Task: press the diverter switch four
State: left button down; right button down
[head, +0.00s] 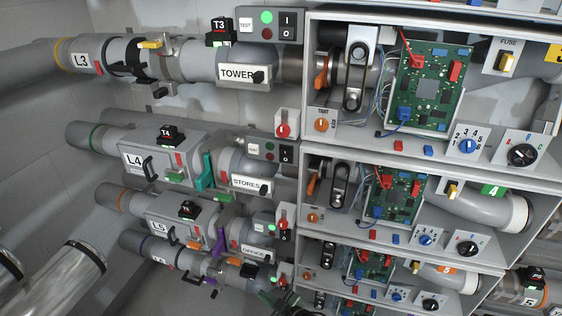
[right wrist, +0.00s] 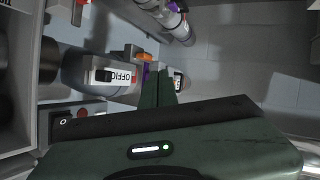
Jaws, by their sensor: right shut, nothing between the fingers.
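Line four in the head view has a grey pipe section with an L4 plate (head: 133,160) and a black box marked T4 (head: 167,134) on top. I cannot tell which part is the diverter switch. My right gripper (head: 283,299) shows dark at the bottom of the head view, beside the lower lines, partly cut off. In the right wrist view its dark green fingers (right wrist: 157,82) are shut and empty, near the OFFICE label (right wrist: 122,77). My left gripper is not in view.
Stacked grey cabinets (head: 310,150) with green circuit boards (head: 435,85) and knobs stand on the right. Pipe lines L3 (head: 82,60) and L5 (head: 160,228) run above and below line four. Grey floor (right wrist: 235,60) is clear on the wrist view's right.

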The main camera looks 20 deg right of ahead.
jog(key=w+a+r+n+g+y+b, duration=0.1)
jog(key=w+a+r+n+y, duration=0.4)
jog(key=r, duration=0.5)
jog(key=w+a+r+n+y+b, duration=0.1)
jog(key=w+a+r+n+y, duration=0.2)
jog(key=a+r, duration=0.5)
jog(key=s+a+r+n+g+b, duration=0.1)
jog(key=s+a+r+n+g, duration=0.2)
jog(key=r+n+g, duration=0.4)
jog(key=s+a+r+n+g+b, duration=0.2)
jog(key=s+a+r+n+g, duration=0.15)
jog(key=r+n, duration=0.5)
jog(key=w+d+r+m+t+h+b, duration=0.1)
jog(key=d+r+t+h+b, duration=0.1)
jog(key=d+r+h, duration=0.6)
jog(key=w+d+r+m+t+h+b, duration=0.1)
jog(key=d+r+m+t+h+b, duration=0.1)
jog(key=d+r+h, duration=0.7)
jog(key=d+t+h, duration=0.1)
jog(key=d, duration=0.5)
jog(key=shift+d+r+t+h, duration=0.25)
jog(key=shift+t+h, duration=0.05)
jog(key=shift+t, duration=0.05)
